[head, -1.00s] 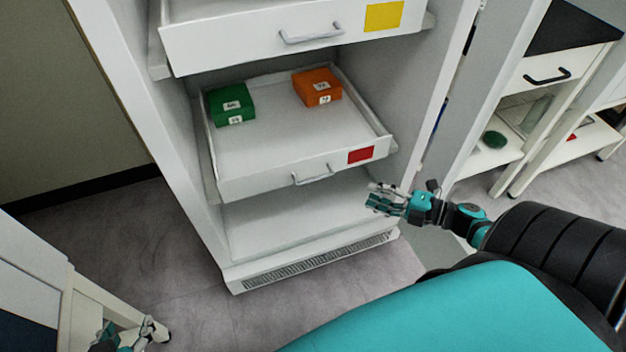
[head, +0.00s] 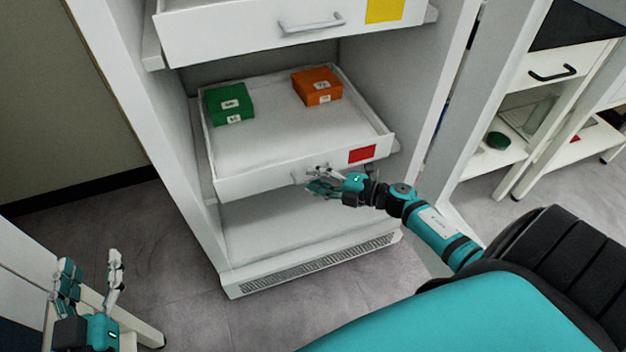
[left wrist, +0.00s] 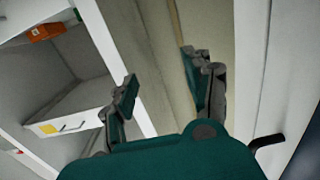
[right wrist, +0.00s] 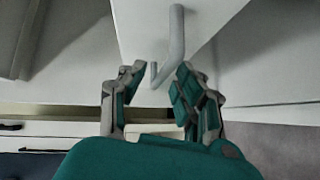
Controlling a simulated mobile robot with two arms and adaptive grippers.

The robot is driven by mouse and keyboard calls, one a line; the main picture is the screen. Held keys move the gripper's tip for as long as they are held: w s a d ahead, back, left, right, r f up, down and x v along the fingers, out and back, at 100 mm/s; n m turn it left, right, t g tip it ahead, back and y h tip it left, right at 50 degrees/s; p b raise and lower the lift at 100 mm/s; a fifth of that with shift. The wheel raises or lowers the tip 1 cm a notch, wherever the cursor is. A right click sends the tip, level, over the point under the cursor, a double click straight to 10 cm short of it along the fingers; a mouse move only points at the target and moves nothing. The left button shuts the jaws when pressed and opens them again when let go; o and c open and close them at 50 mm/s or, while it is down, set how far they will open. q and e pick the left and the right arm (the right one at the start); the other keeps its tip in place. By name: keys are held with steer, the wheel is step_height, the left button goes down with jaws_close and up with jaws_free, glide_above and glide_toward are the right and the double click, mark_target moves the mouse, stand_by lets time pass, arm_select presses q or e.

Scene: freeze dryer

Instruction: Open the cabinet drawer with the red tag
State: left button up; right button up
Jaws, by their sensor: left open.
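The red-tagged drawer (head: 250,181) is the lower white drawer in the tall white cabinet, its inside showing from above. Its red tag (head: 362,154) is right of the grey handle. My right gripper (head: 313,181) is in front of this handle and partly hides it in the head view. In the right wrist view the handle (right wrist: 177,40) reaches down toward the gap between the spread fingers (right wrist: 155,80); I cannot tell whether they touch. My left gripper (head: 92,265) is open and empty, low at the left, away from the drawer.
A green box (head: 230,103) and an orange box (head: 317,85) sit in the red-tagged drawer. A drawer with a yellow tag (head: 385,10) juts out above it. White shelving (head: 485,160) stands at the right. Grey floor (head: 300,285) is clear before the cabinet.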

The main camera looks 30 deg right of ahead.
steer(key=shift+w+a, duration=0.3)
steer(key=shift+w, duration=0.25)
jaws_close()
